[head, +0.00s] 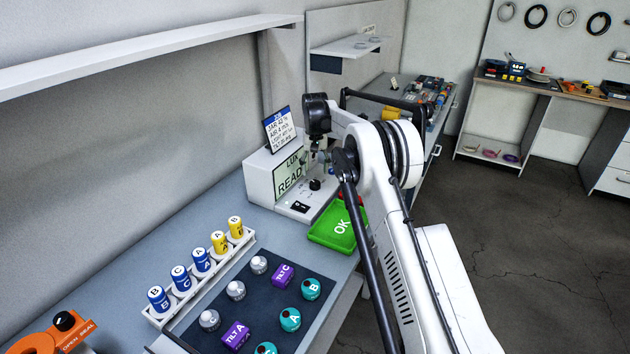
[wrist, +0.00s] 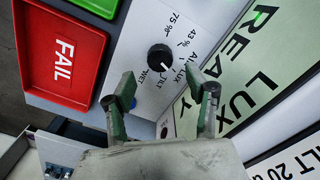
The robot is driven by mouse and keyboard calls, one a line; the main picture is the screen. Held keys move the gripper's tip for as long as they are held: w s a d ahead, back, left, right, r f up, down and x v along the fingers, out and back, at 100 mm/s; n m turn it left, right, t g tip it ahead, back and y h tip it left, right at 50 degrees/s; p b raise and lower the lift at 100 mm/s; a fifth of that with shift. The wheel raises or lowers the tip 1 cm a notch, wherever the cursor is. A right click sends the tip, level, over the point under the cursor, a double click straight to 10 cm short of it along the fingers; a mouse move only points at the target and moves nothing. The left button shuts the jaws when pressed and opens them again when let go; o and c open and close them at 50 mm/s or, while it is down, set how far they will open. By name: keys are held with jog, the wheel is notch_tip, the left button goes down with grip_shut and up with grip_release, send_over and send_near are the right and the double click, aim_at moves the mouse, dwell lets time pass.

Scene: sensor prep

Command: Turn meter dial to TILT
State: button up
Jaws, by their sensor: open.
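The white meter (head: 262,182) stands on the bench, with a green-lit display (head: 290,174) reading LUX READY. Its black round dial (head: 315,184) is on the front panel. My gripper (wrist: 168,92) is open and empty. Its fingertips are spread to either side below the dial in that view, apart from it. In the head view my gripper (head: 320,156) is above the dial, partly hidden by my arm.
A green OK tray (head: 325,236) and a red FAIL tray (wrist: 25,95) lie beside the meter. A sign card (head: 281,130) stands on top of the meter. A rack of labelled bottles (head: 155,312) and a dark mat (head: 262,290) with jars are nearer.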

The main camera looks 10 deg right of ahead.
aim_at(315, 183)
jog(key=shift+f+p, duration=0.3)
jog(key=shift+f, duration=2.45)
jog(key=c, duration=1.1)
